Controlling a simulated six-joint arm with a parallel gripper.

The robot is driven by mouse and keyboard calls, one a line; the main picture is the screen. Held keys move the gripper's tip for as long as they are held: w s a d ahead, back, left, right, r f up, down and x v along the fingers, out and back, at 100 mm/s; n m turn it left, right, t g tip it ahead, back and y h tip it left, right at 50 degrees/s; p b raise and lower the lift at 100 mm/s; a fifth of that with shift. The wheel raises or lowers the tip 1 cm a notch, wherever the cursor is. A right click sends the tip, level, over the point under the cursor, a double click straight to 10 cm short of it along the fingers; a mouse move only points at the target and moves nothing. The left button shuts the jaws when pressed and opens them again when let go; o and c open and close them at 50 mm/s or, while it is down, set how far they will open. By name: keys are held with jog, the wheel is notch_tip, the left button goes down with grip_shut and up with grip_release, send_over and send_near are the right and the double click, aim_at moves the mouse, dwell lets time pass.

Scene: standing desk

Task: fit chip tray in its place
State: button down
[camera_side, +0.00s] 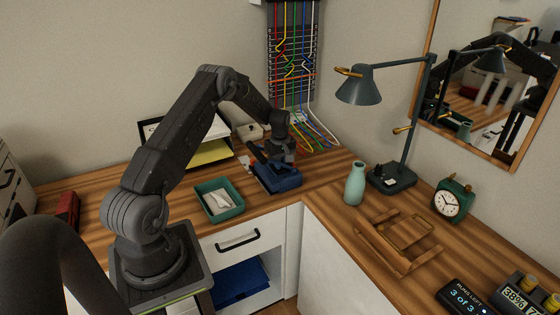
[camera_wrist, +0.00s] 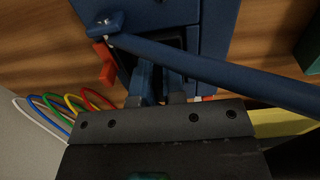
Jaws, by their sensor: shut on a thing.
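A dark blue desk device (camera_side: 279,181), which looks like a hole punch, stands on the desk near the back wall. Its blue body (camera_wrist: 165,12) and long blue lever (camera_wrist: 220,68) fill much of the wrist view. My gripper (camera_side: 282,160) points down over the device; its fingertips (camera_wrist: 160,75) also show in the wrist view, close together, reaching under the lever to a dark opening in the body. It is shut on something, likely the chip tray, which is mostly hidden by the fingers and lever. I cannot tell how it sits in the opening. A red part (camera_wrist: 105,64) shows beside the opening.
A green tray (camera_side: 226,214) with a pale item stands left of the device. A paper rack (camera_side: 212,151) stands behind it. Coloured cables (camera_side: 318,132) hang close behind my gripper. A vase (camera_side: 355,186) and lamp (camera_side: 392,180) stand to the right.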

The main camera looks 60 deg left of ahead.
jog(key=shift+f, duration=0.1)
jog(key=c, duration=1.1)
grip_release()
notch_tip(320, 180, up, 14)
jog(key=shift+d+f, duration=0.1)
